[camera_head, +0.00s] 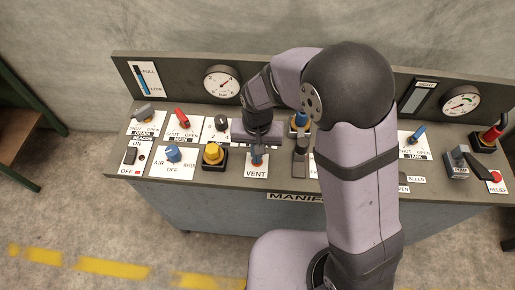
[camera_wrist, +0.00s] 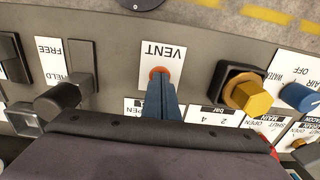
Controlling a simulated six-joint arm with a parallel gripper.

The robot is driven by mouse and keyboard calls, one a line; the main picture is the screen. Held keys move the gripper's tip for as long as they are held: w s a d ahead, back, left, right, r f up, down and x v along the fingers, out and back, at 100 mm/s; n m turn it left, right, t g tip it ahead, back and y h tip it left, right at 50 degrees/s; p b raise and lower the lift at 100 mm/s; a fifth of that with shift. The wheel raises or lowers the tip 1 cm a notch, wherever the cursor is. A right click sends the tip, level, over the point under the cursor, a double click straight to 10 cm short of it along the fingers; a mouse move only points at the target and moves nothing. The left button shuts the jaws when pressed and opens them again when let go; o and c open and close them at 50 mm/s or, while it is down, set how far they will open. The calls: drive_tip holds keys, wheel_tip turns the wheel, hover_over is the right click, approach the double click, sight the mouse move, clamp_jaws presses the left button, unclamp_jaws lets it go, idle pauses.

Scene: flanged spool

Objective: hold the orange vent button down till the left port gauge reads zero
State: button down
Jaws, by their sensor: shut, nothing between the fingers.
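The orange vent button (camera_wrist: 158,71) shows in the wrist view as an orange rim on the white VENT plate (camera_wrist: 163,52). My gripper (camera_wrist: 161,84) is shut and empty, its blue fingers over the button and hiding most of it. The tips look to be at the button, but I cannot tell if it is pressed in. In the head view my gripper (camera_head: 257,158) points down at the VENT plate (camera_head: 256,172). The left port gauge (camera_head: 222,82) is a round white dial on the back panel. Its red needle points up and right, with figures too small to read.
A yellow knob (camera_head: 213,155) stands just left of VENT, and a dark lever (camera_head: 300,157) just right. A blue knob (camera_head: 173,153) is further left. A second gauge (camera_head: 460,101) is at the right. My arm hides the panel's middle.

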drive_tip(key=shift+s+d+f, duration=0.2)
drive_tip(key=shift+s+f, duration=0.15)
drive_tip(key=shift+w+r+p, duration=0.1)
drive_tip(key=shift+r+p, duration=0.5)
drive_tip(key=shift+p, duration=0.1)
wheel_tip(320, 180, up, 14)
drive_tip(key=shift+w+a+f+p, duration=0.2)
drive_tip(key=shift+w+f+p, duration=0.05)
drive_tip(key=shift+p, duration=0.05)
drive_tip(key=s+d+f+n, duration=0.5)
drive_tip(key=s+d+f, duration=0.2)
drive_tip(key=s+d+m, duration=0.1)
drive_tip(key=d+m, duration=0.1)
drive_tip(key=d, duration=0.4)
drive_tip(key=s+d+r+m, duration=0.1)
drive_tip(key=s+d+m, duration=0.1)
drive_tip(key=d, duration=0.4)
drive_tip(key=shift+s+m, duration=0.25)
drive_tip(key=shift+m, duration=0.25)
